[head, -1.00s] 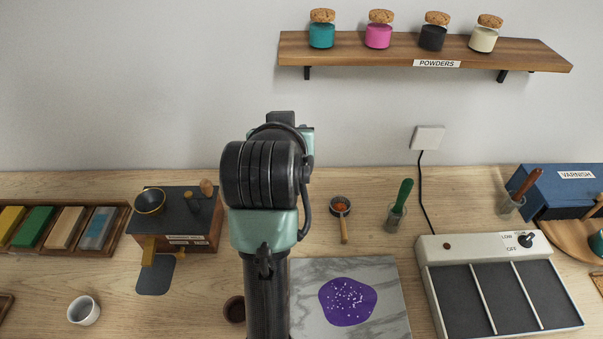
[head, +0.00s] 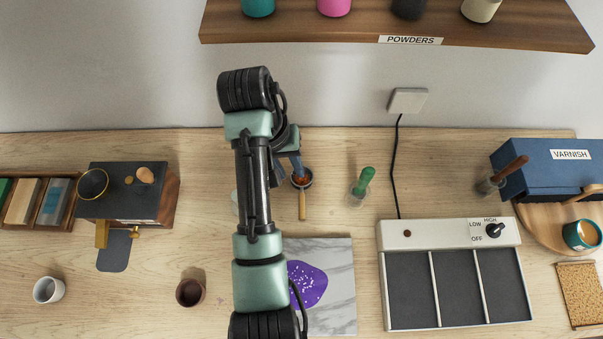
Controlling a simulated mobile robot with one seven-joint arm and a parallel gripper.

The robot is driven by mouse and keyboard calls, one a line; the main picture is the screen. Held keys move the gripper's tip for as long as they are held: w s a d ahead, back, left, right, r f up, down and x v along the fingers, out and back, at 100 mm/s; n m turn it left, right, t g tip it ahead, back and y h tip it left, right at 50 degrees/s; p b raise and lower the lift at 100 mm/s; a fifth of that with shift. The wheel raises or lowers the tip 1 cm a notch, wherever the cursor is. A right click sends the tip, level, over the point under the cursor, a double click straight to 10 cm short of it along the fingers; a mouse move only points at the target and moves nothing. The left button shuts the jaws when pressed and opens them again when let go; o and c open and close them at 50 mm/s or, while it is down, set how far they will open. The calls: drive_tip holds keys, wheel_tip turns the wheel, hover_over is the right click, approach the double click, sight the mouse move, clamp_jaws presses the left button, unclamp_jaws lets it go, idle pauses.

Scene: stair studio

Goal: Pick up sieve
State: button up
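The sieve (head: 303,204) is a small round dark-rimmed cup with a wooden handle, lying on the wooden worktop behind the marble slab. Orange-brown powder shows in its cup. The handle points toward the front of the table. My gripper (head: 289,172) is at the left side of the sieve's cup, with a finger reaching to or over its rim. My arm hides part of the gripper, so its opening and any contact with the sieve are unclear.
The marble slab (head: 340,300) with a purple patch lies in front. A green-handled tool in a glass (head: 360,187) stands to the right, and a hotplate (head: 400,235) beyond it. A brown cup (head: 190,292) and a dark-topped box (head: 128,205) are to the left. The shelf (head: 300,28) hangs above.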

drive_tip(key=b, duration=0.5)
hover_over(301, 195)
drive_tip(key=f, duration=0.4)
drive_tip(key=a+f, duration=0.1)
drive_tip(key=f, duration=0.1)
drive_tip(key=shift+s+f, duration=0.1)
drive_tip(key=shift+f, duration=0.2)
drive_tip(key=shift+d+f+p, duration=0.25)
drive_tip(key=shift+f+p, duration=0.05)
drive_tip(key=shift+f, duration=1.15)
drive_tip(key=shift+d+f+p, duration=0.2)
drive_tip(key=shift+f+p, duration=0.05)
drive_tip(key=shift+f, duration=1.2)
clamp_jaws()
